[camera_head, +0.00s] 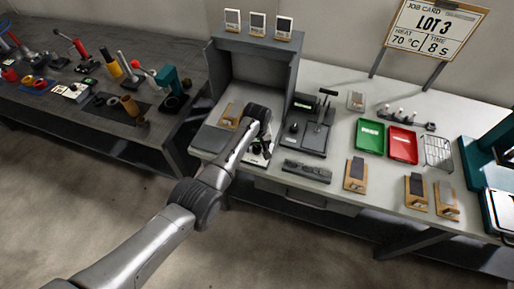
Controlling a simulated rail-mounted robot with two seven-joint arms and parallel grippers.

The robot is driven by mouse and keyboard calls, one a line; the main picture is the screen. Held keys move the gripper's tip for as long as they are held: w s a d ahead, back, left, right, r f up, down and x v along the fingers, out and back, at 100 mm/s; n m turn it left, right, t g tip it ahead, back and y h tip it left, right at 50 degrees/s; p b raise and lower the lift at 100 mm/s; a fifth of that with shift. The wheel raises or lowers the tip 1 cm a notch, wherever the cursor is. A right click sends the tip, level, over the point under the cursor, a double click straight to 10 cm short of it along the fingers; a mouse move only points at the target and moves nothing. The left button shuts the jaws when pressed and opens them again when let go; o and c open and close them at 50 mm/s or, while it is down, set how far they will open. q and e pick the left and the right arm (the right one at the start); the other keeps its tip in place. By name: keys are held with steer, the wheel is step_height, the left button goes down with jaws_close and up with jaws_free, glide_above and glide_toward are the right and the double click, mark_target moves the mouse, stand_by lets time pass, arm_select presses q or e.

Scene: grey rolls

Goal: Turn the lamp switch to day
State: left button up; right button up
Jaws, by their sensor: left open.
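My left arm comes in from the lower left and reaches over the front of the grey open-fronted booth (252,66) on the light bench. My left gripper (257,154) is small in view, just below the wrist, near the booth's front right edge. Its jaws are open and I see nothing held between them. The lamp switch cannot be made out clearly; the wrist and gripper cover part of that area. I cannot tell whether the gripper touches anything. My right gripper is not in view.
Right of the booth stands a dark fixture (306,128) with a lever. Beyond it are a green tray (370,137), a red tray (403,145) and a wire rack (437,153). A job card (436,28) stands behind. Tools crowd the dark left bench.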

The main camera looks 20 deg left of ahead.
arm_select(q)
steer(key=shift+f, duration=0.4)
steer(key=shift+c, duration=0.4)
steer(key=c, duration=0.8)
steer(key=shift+r+m+p, duration=0.2)
steer(key=shift+m+p, duration=0.45)
steer(key=shift+m, duration=0.15)
steer(key=shift+c, duration=0.2)
steer(key=m+p, duration=0.1)
steer(key=m, duration=0.1)
steer(key=shift+m, duration=0.3)
steer(key=m+p, duration=0.1)
steer(key=m, duration=0.2)
steer(key=shift+f+m, duration=0.1)
steer(key=shift+m, duration=0.2)
steer(key=m, duration=0.3)
steer(key=shift+p, duration=0.35)
steer(key=shift+m, duration=0.5)
steer(key=shift+f, duration=0.1)
